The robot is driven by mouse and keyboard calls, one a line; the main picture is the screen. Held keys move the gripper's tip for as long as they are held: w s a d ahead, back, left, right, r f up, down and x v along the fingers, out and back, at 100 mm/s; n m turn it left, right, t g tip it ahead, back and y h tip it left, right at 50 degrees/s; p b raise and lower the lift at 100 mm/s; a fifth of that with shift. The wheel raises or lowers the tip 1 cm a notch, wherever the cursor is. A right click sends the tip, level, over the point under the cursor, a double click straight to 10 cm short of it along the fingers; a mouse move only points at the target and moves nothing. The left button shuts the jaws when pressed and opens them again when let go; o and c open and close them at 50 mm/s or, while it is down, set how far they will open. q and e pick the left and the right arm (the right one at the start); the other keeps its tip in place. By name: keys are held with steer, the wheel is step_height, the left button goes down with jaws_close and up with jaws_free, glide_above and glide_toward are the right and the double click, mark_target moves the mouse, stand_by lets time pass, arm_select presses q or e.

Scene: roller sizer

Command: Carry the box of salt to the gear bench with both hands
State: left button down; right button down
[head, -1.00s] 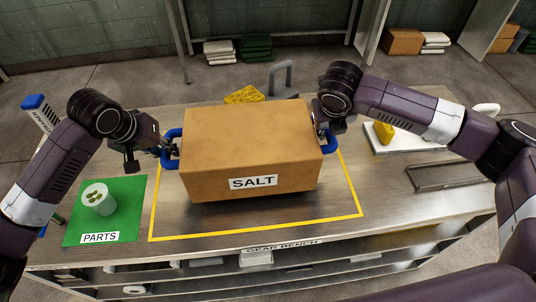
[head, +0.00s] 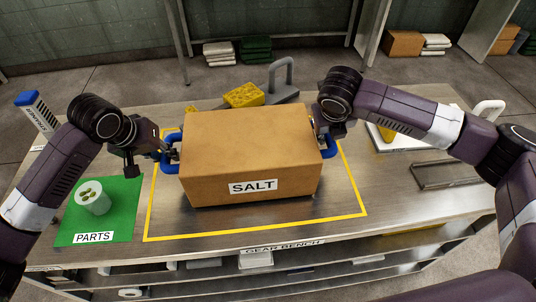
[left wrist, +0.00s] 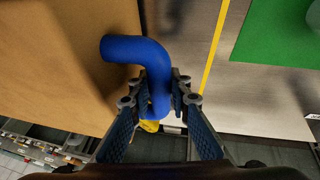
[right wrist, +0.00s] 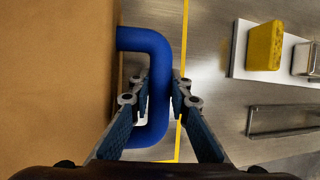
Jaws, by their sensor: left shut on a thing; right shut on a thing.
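The brown box of salt (head: 250,150), with a SALT label on its front, is held level between my two grippers over the gear bench (head: 400,215). It is within or over the yellow outline (head: 262,232) on the bench top; I cannot tell whether its bottom touches the surface. My left gripper (head: 165,153) is shut on the blue handle at the box's left end, seen in the left wrist view (left wrist: 150,85). My right gripper (head: 322,138) is shut on the blue handle at the right end, seen in the right wrist view (right wrist: 158,90).
A green PARTS mat (head: 122,215) with a white cup (head: 92,197) lies left of the outline. A yellow block (head: 243,95) and a grey handled object (head: 283,82) stand behind the box. A white board (head: 400,140) and a metal frame (head: 445,174) lie to the right.

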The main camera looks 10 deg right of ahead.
arm_select(q)
steer(key=shift+w+f+b, duration=0.15)
steer(key=shift+f+b, duration=0.35)
steer(key=shift+b, duration=0.1)
arm_select(e)
steer(key=shift+w+f, duration=0.15)
steer(key=shift+f, duration=0.35)
arm_select(q)
steer(key=c, duration=2.1)
jaws_free()
steer(key=shift+a+f, duration=0.1)
steer(key=shift+f, duration=0.05)
arm_select(e)
steer(key=c, duration=2.1)
jaws_free()
steer(key=shift+s+f, duration=0.1)
steer(key=shift+s, duration=0.1)
arm_select(q)
steer(key=o, duration=0.3)
steer(key=shift+s, duration=0.3)
arm_select(e)
steer(key=o, duration=0.3)
steer(key=shift+s, duration=0.2)
arm_select(q)
steer(key=shift+r, duration=0.25)
